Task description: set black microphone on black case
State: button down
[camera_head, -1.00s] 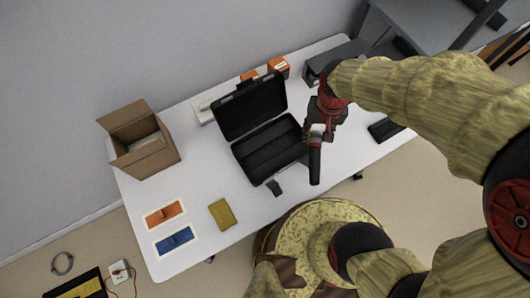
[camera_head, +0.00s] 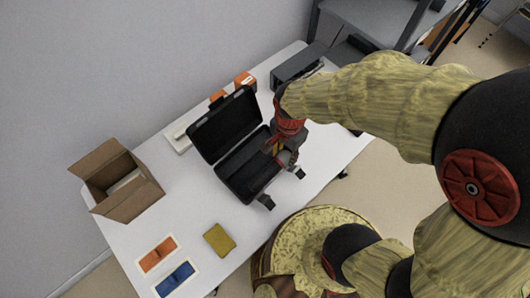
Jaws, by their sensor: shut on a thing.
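The black case (camera_head: 226,126) lies open on the white table, its lid raised toward the back and its dark tray facing up. My gripper (camera_head: 289,161) is at the case's right side, pointing down toward the front. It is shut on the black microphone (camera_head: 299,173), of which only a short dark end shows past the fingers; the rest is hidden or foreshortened. I cannot tell whether the microphone touches the case or the table. A small dark block (camera_head: 267,201) stands at the case's front corner.
An open cardboard box (camera_head: 128,190) stands at the left. Orange and blue pieces on pale cards and a yellow pad (camera_head: 219,240) lie in front. Orange boxes (camera_head: 245,80) and a dark grey box (camera_head: 298,66) stand behind. The table's right front is largely clear.

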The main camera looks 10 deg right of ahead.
jog(key=w+a+f+b, duration=0.1)
jog(key=w+f, duration=0.1)
jog(key=w+a+f+b, duration=0.1)
jog(key=w+f, duration=0.1)
jog(key=w+a+f+b, duration=0.1)
jog(key=w+f, duration=0.2)
jog(key=shift+a, duration=0.4)
jog(key=shift+w+a+f+b, duration=0.15)
jog(key=shift+f+b, duration=0.35)
jog(key=shift+f, duration=0.4)
jog(key=shift+w+d+f+b, duration=0.15)
jog(key=shift+f+b, duration=0.35)
jog(key=shift+f, duration=0.4)
jog(key=shift+a, duration=0.1)
jog(key=shift+f, duration=0.25)
jog(key=c, duration=1.2)
grip_release()
jog(key=shift+s+f, duration=0.1)
jog(key=shift+f, duration=0.1)
jog(key=shift+r, duration=0.1)
